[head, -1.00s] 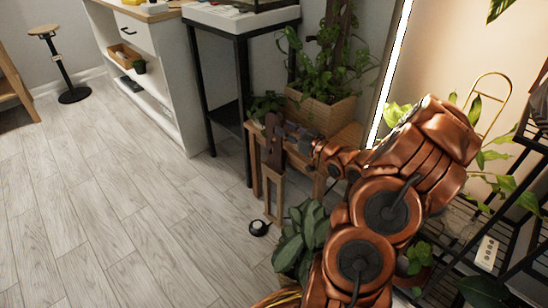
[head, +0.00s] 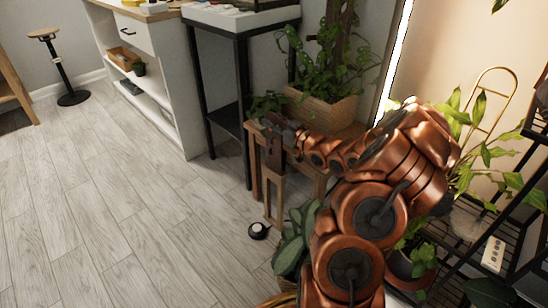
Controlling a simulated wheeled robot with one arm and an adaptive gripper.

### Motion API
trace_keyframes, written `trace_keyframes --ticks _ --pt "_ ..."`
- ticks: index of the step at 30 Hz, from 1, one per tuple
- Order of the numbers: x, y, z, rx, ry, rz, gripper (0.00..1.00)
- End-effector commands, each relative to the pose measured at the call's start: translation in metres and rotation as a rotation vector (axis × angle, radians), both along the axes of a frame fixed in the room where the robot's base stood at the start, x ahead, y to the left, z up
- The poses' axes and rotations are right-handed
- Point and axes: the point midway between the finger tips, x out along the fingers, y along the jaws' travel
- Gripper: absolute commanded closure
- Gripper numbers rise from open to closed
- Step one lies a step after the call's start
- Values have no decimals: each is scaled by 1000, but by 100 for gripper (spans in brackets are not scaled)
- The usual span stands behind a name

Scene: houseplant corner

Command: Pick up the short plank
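The short plank (head: 273,158) is a dark brown board. It shows upright at the front corner of a low wooden plant stand (head: 318,178), beside the black-legged table. My gripper (head: 270,125) is at the plank's upper end, and its dark fingers overlap the plank's top in the picture. The fingers are small and dark here, so I cannot tell whether they are closed on the plank or only around or beside it. The plank's top is partly hidden by the gripper.
A wooden planter (head: 322,108) with a leafy plant stands behind my gripper. A black-legged table (head: 240,85) is close on the left. A small round black-and-white object (head: 258,231) lies on the floor below. Foliage (head: 290,250) is near my arm. The left floor is clear.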

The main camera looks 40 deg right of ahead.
Motion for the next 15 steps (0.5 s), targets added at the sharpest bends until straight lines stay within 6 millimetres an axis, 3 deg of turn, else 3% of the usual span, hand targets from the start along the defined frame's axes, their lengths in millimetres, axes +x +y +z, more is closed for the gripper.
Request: trace_keyframes --ticks 5,15 --pt "0 0 0 0 0 0 64" --pt "0 0 0 0 0 -1 99"
